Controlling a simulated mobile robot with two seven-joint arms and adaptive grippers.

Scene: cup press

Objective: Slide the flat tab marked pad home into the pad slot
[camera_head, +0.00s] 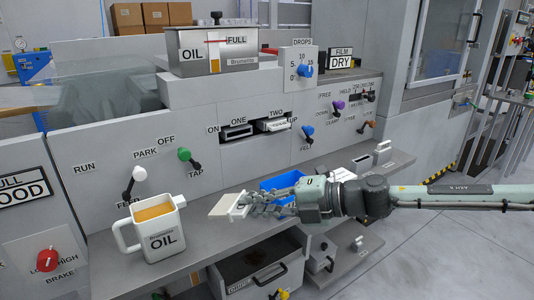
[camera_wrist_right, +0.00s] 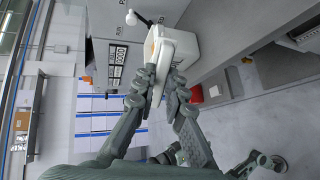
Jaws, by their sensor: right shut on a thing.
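My right gripper (camera_head: 250,205) is shut on a flat pale tab (camera_head: 226,206) and holds it out to the left, above the grey ledge. The tab also shows nearly edge-on between the fingers in the right wrist view (camera_wrist_right: 156,92). No marking on it can be read. No slot labelled pad can be made out. Two openings marked ONE (camera_head: 237,132) and TWO (camera_head: 273,125) are in the upright panel behind; a pale piece sits at TWO. My left gripper is not in view.
A blue bin (camera_head: 280,181) is behind my gripper. Small white blocks (camera_head: 382,153) stand on the ledge farther right. A green-knobbed lever (camera_head: 184,154) juts from the panel.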

